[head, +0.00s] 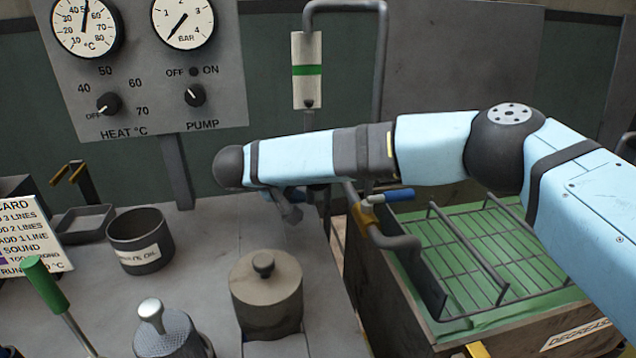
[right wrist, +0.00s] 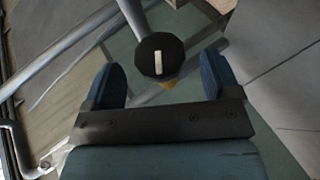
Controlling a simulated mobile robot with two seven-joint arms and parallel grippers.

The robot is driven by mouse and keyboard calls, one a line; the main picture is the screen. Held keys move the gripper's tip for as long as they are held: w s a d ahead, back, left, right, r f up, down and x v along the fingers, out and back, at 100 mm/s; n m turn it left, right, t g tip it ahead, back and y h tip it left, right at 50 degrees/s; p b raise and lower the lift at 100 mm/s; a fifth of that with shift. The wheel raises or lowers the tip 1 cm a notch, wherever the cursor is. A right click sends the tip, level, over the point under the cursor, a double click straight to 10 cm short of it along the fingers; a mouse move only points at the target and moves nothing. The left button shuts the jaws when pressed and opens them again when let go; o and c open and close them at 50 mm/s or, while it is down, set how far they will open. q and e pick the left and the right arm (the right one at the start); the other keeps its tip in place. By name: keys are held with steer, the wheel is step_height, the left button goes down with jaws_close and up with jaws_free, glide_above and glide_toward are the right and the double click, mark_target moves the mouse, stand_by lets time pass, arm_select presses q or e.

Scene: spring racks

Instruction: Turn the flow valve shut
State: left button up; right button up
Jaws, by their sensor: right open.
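The flow valve appears as a round black knob (right wrist: 160,55) with a white pointer line, on a brass-coloured stem. In the right wrist view the white line runs nearly upright. My right gripper (right wrist: 166,75) is open, with its dark blue fingers on both sides of the knob and a gap to each. In the head view my right arm reaches in from the right and hides the knob and most of the gripper. My left gripper is not in view.
A flow gauge with a green band (head: 306,71) hangs above my right arm. A blue-handled lever (head: 391,196) sits on a spout over a green rack basin (head: 480,250). A lidded pot (head: 265,295), an oil tin (head: 140,240) and a control panel (head: 150,85) stand left.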

mark_target(318, 190)
steer(key=shift+x, duration=1.7)
steer(key=c, duration=0.9)
steer(key=shift+o, duration=0.2)
steer(key=shift+r, duration=0.1)
